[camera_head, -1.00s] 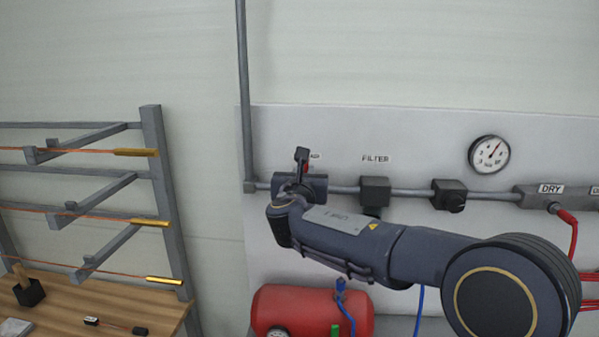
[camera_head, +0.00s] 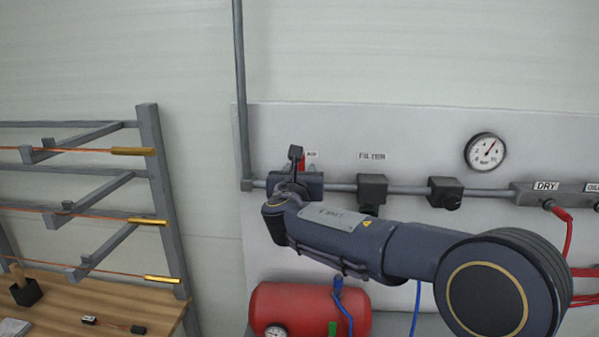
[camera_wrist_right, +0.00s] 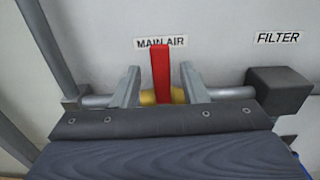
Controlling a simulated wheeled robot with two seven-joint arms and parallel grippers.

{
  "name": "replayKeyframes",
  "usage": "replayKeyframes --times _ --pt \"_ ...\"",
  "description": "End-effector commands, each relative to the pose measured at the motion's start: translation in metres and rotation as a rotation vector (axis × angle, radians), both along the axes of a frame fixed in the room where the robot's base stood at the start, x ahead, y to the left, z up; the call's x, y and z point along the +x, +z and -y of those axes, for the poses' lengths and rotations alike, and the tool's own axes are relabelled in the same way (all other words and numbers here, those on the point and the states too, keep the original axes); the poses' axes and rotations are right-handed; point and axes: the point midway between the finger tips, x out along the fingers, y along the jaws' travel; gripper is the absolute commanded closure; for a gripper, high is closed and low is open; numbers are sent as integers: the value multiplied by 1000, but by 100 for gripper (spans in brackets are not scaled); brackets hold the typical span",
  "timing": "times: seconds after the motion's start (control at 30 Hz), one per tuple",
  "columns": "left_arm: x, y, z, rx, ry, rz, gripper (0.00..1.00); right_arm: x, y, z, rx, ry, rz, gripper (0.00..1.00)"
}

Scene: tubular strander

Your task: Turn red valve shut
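The red valve handle (camera_wrist_right: 161,75) stands upright on a yellow valve body (camera_wrist_right: 150,98) below the MAIN AIR label, in the right wrist view. In the head view only a small red strip of the handle (camera_head: 301,163) shows beside my finger. My right gripper (camera_wrist_right: 161,86) is open, with one finger on each side of the handle and a visible gap on both sides. In the head view my right gripper (camera_head: 296,156) is at the pipe, and its wrist hides most of the valve. My left gripper is not in view.
A grey pipe (camera_head: 407,190) runs along the panel through a filter block (camera_head: 372,189) to the right of the valve. A pressure gauge (camera_head: 485,151) hangs above. A red tank (camera_head: 300,305) sits below my arm. A rack (camera_head: 160,185) stands left.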

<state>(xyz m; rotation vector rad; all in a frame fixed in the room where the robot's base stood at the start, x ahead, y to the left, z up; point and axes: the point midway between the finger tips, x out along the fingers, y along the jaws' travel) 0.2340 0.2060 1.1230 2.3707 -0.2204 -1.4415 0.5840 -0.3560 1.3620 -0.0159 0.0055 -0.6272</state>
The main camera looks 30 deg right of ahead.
Motion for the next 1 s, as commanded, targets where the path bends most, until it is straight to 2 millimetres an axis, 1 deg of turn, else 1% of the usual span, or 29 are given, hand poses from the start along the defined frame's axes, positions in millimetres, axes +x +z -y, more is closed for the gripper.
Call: replayKeyframes --times 0.17,0.4,0.6,0.73,1.0 --pt "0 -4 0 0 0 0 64 -6 -1 -5 3 2 3 61" --pt "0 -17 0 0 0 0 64 -39 -2 -29 4 4 4 61" --pt "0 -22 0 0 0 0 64 -59 -1 -43 2 2 1 61" --pt "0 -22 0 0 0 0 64 -63 0 -46 1 1 1 61" --pt "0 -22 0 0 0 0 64 -63 0 -46 0 0 0 61"
